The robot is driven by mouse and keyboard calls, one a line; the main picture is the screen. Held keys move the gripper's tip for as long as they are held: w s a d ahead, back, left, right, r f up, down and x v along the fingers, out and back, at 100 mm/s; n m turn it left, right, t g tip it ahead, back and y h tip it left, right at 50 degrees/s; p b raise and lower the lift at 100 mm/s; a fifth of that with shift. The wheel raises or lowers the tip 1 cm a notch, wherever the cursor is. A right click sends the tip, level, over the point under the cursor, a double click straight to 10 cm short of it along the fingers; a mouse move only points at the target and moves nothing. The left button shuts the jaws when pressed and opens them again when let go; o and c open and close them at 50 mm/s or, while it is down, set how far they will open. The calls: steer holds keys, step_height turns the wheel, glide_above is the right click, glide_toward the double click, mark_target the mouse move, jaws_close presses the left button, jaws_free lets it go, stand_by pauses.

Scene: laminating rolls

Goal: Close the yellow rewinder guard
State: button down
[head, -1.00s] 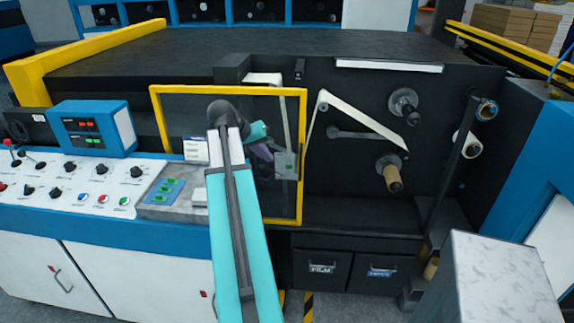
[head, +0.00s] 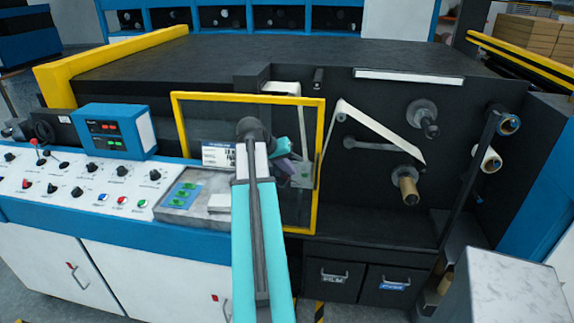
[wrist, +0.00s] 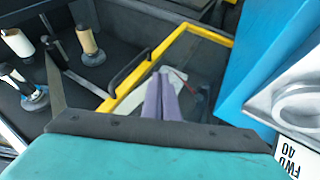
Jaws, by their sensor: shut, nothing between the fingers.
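The yellow rewinder guard (head: 250,98) is a yellow-framed clear panel on the front of the dark machine, left of the uncovered rolls in the head view. Its yellow frame (wrist: 205,33) also crosses the wrist view, with a dark bar handle (wrist: 130,70) along one side. My gripper (head: 287,168) is in front of the panel, near its right edge. Its purple fingers (wrist: 160,97) are together and empty, pointing towards the panel in the wrist view. Whether they touch the panel or frame cannot be told. My arm hides part of the guard's lower left.
A control desk (head: 80,190) with knobs and a blue display box (head: 115,132) stands at left. Roll spindles (head: 405,178) and a white web (head: 380,130) are right of the guard. A dark post (head: 470,175) stands farther right. A grey block (head: 510,285) is at lower right.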

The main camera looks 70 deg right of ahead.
mark_target(308, 175)
steer(key=s+d+f+p, duration=0.3)
steer(key=s+d+f, duration=0.1)
steer(key=s+d, duration=0.1)
steer(key=shift+s+f, duration=0.1)
steer(key=shift+f, duration=0.25)
stand_by(0.3)
steer(key=shift+s+a, duration=0.1)
stand_by(0.4)
